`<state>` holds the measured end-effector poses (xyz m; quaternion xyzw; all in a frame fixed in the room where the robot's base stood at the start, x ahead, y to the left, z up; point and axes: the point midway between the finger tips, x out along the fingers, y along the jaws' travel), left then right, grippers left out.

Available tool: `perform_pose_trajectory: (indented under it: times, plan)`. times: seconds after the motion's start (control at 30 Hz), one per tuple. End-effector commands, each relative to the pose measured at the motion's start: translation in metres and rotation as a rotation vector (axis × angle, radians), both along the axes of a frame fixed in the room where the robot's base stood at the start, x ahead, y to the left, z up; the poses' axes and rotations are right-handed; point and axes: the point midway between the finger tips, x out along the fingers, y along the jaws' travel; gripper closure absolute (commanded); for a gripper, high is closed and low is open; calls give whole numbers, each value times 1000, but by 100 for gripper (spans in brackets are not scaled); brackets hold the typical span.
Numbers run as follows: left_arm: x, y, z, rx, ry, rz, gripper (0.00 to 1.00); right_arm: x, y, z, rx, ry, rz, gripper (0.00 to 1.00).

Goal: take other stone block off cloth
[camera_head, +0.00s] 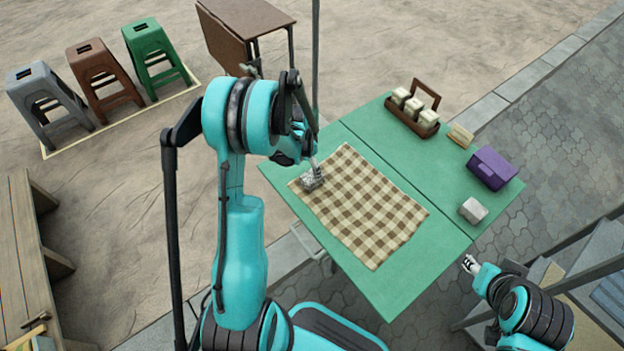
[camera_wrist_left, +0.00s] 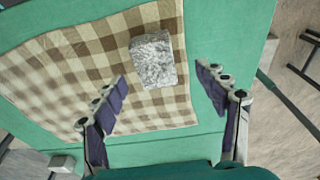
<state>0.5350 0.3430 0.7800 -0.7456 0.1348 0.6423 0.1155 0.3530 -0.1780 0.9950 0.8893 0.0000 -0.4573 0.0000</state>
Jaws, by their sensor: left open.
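A rough grey stone block (camera_wrist_left: 152,60) lies on the brown-and-cream checked cloth (camera_head: 370,215), near the cloth's far left corner. In the head view this block (camera_head: 311,184) is partly covered by my left gripper (camera_head: 314,172). In the left wrist view my left gripper (camera_wrist_left: 162,80) is open, its fingers wide apart. The block shows ahead of and between the fingertips, apart from both. A second pale grey block (camera_head: 473,210) sits on the bare green table, right of the cloth. My right gripper (camera_head: 470,264) hangs beyond the table's right edge; its jaws are too small to judge.
The green table (camera_head: 400,296) also bears a brown caddy with pale jars (camera_head: 413,110), a tan block-like item (camera_head: 461,135) and a purple box (camera_head: 491,168). Bare tabletop lies between the cloth and these things. Several stools stand on the ground at far left.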

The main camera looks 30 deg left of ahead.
Motion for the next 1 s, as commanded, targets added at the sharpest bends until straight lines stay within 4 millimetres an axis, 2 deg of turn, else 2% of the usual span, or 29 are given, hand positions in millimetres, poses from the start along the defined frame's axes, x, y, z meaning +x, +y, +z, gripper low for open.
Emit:
perform_pose_trajectory:
  times: [0.03,0.23,0.5,0.73,1.0]
  plan:
    - [1,-1,-9,0,0,0,27,0,0,-5,0,0,0,60]
    - [3,-4,-27,0,-1,1,27,0,0,-14,0,0,0,60]
    - [7,-11,-65,1,-1,0,27,0,0,-34,0,0,0,60]
    - [7,-11,-64,0,-1,1,27,0,0,-33,0,0,0,60]
    - [7,-11,-64,0,-1,1,98,0,0,-33,0,0,0,60]
